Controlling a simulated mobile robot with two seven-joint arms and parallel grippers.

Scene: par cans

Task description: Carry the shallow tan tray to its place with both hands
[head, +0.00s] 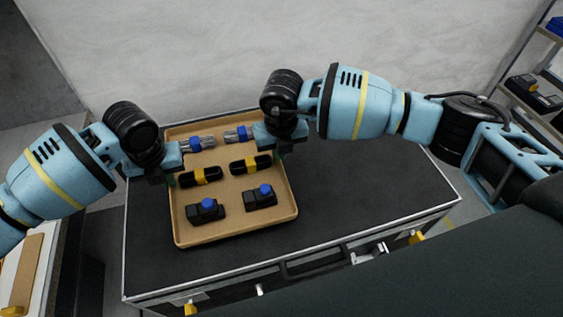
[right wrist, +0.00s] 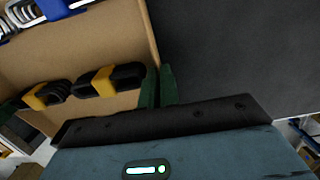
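The shallow tan tray (head: 236,237) is on the dark top of a case, near its left part. In the tray are several items: two silver-and-blue ones at the back, two black ones with yellow bands in the middle, two black ones with blue knobs in front. My left gripper (head: 170,181) is at the tray's left wall, a green finger just inside it; its grip is too small to tell. My right gripper (head: 281,153) is at the right wall. In the right wrist view its green fingers (right wrist: 160,86) are close together with the wall between them.
The black case (head: 362,210) has metal edges and latches, with bare top to the right of the tray. A pale wall (head: 210,60) stands behind. A shelf rack (head: 530,95) with dark items is at the far right. A light-topped surface (head: 25,265) is at lower left.

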